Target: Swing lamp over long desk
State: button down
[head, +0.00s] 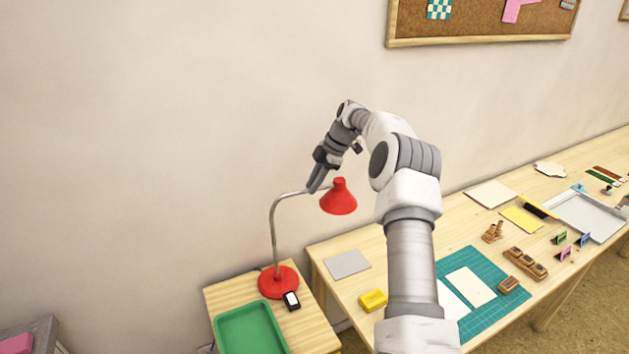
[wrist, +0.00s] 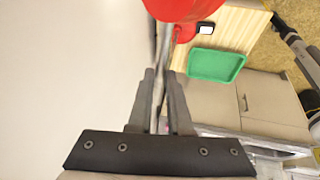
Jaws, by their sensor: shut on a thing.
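The lamp has a red cone shade (head: 338,198), a thin bent silver neck (head: 273,225) and a round red base (head: 278,283). The base stands on a small wooden side table (head: 214,299) beside the long desk (head: 337,285). The shade hangs near the gap between the side table and the desk's left end. My gripper (head: 315,186) is shut on the lamp's neck just left of the shade. In the wrist view my gripper's fingers (wrist: 160,90) close around the silver neck, with part of the red shade (wrist: 172,10) at the top.
A green tray (head: 252,328) and a small black-and-white item (head: 292,300) are by the lamp base. The desk holds a grey sheet (head: 347,264), a yellow block (head: 373,300), a teal mat (head: 480,265) and wooden stamps (head: 525,263). The wall is close behind.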

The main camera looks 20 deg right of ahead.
jog(key=shift+w, duration=0.1)
dwell(0.4)
jog(key=c, duration=0.8)
grip_release()
jog(key=shift+c, duration=0.2)
jog(key=shift+r, duration=0.1)
jog(key=p+v, duration=0.3)
jog(key=v, duration=1.4)
jog(key=shift+d, duration=0.15)
